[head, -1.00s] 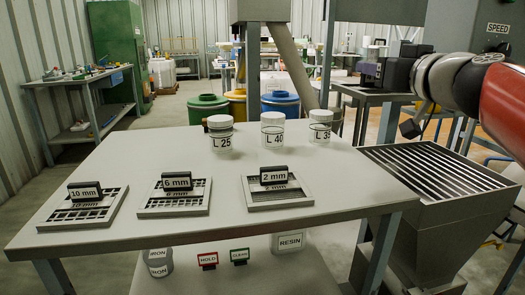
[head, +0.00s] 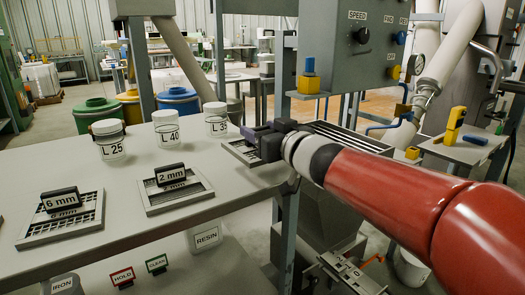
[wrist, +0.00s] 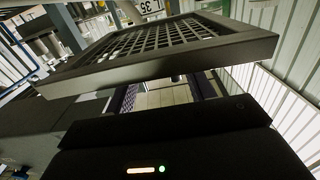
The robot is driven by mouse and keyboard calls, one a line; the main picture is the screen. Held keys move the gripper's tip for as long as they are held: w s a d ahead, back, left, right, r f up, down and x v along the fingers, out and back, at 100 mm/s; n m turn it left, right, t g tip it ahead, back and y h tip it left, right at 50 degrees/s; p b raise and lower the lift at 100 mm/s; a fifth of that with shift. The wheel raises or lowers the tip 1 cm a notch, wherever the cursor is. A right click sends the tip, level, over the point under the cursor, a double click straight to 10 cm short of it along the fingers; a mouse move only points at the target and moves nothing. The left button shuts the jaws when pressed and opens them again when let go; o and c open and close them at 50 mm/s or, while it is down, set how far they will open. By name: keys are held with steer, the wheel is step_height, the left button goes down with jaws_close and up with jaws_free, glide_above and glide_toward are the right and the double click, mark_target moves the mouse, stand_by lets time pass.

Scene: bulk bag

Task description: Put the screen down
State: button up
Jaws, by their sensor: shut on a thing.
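My gripper (head: 260,145) is shut on a grey framed screen (head: 240,152) near the right side of the table top, by the slatted hopper. In the wrist view the screen (wrist: 160,58) shows a coarse dark mesh, tilted in the picture, beyond my fingers. Its size label is not visible. I cannot tell whether it touches the table. The 6 mm screen (head: 62,230) and the 2 mm screen (head: 180,205) lie flat on the table (head: 125,222), with their label handles upright.
Jars L 25 (head: 108,152), L 40 (head: 166,140) and L 35 (head: 215,128) stand along the table's back edge. The slatted hopper (head: 360,142) is behind my arm. The control box (head: 350,45) hangs above. The front middle of the table is clear.

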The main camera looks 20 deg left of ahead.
steer(key=shift+f+b, duration=0.7)
steer(key=shift+f, duration=1.55)
steer(key=shift+f, duration=0.2)
steer(key=o, duration=1.3)
steer(key=shift+c, duration=0.2)
